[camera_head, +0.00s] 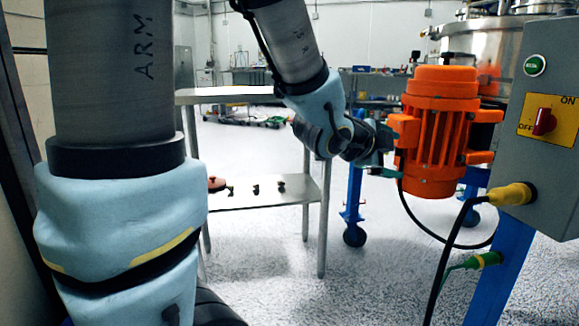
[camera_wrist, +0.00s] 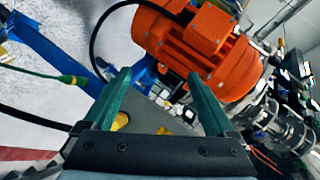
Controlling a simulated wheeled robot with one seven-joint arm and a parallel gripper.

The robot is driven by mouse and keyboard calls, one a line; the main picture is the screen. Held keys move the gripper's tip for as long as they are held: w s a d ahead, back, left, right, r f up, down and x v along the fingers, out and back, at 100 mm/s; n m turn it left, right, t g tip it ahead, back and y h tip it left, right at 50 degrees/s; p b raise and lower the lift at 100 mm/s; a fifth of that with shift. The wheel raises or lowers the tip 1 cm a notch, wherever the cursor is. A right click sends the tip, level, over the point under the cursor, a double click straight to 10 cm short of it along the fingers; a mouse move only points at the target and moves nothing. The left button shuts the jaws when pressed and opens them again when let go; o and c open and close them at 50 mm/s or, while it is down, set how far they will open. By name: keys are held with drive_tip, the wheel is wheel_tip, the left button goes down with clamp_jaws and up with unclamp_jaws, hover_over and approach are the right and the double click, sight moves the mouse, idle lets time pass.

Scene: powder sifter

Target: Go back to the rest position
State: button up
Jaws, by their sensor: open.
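My gripper (camera_head: 385,155) is at the end of my arm, close to the left side of an orange motor (camera_head: 436,130) in the head view. In the wrist view my gripper (camera_wrist: 158,88) shows two green fingers spread apart with nothing held between them. The orange motor (camera_wrist: 200,50) fills the upper middle of the wrist view, beyond the fingertips. I cannot tell whether a fingertip touches the motor.
A grey control box (camera_head: 550,130) with a red switch (camera_head: 543,122) and a yellow plug (camera_head: 511,195) stands at the right. Cables hang below it. A steel table (camera_head: 225,94) with a lower shelf (camera_head: 262,192) stands behind my arm. Open speckled floor (camera_head: 300,285) lies in front.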

drive_tip(key=w+a+f+n+y, duration=0.45)
drive_tip(key=a+f+n, duration=0.25)
drive_tip(key=a, duration=0.4)
drive_tip(key=s+a+f+n+g+y, duration=0.3)
drive_tip(key=s+a+f+n+g, duration=0.15)
drive_tip(key=a+n, duration=0.4)
drive_tip(key=s+a+f+n+g+y, duration=0.35)
drive_tip(key=s+a+n, duration=0.3)
drive_tip(key=a, duration=0.35)
wheel_tip(320, 180, up, 34)
drive_tip(key=t+p, duration=0.1)
drive_tip(key=p, duration=3.3)
drive_tip(key=shift+w+d+f+p, duration=0.25)
drive_tip(key=shift+w+d+p, duration=0.1)
